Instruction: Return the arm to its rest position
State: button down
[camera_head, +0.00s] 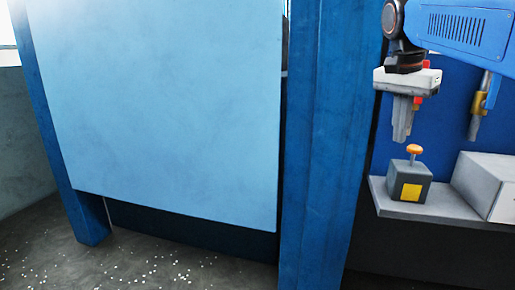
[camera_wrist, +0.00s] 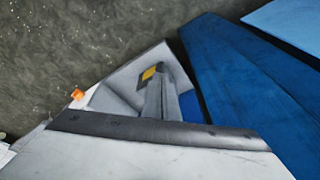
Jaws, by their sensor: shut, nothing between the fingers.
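My gripper (camera_head: 401,138) points down in the head view, its grey fingers together and empty. It hangs above and slightly left of a dark grey button box (camera_head: 397,175) with a yellow label and an orange mushroom button (camera_head: 414,149). A gap shows between the fingertips and the button. In the wrist view the fingers (camera_wrist: 158,90) stick out past the pale gripper body, with a yellow patch beside their tips. An orange knob (camera_wrist: 77,94) shows at left.
The box stands on a grey shelf (camera_head: 425,210) beside a pale box (camera_head: 487,185). A blue post (camera_head: 330,140) stands left of the shelf. A large light blue panel (camera_head: 165,100) fills the left. White bits lie on the grey floor (camera_head: 170,268).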

jog(key=s+a+f+n+t, duration=0.1)
jog(key=s+a+f+n, duration=0.1)
jog(key=s+f+n, duration=0.2)
jog(key=s+a+f+n+t+y, duration=0.1)
jog(key=s+f+n, duration=0.2)
jog(key=s+f, duration=0.7)
jog(key=s+a+f+n+t+y, duration=0.1)
jog(key=s+f+n, duration=0.3)
jog(key=f, duration=1.2)
jog(key=s+a, duration=0.1)
jog(key=s, duration=0.2)
jog(key=shift+a+f+n, duration=0.3)
jog(key=shift+a+f, duration=0.05)
jog(key=shift+f, duration=0.05)
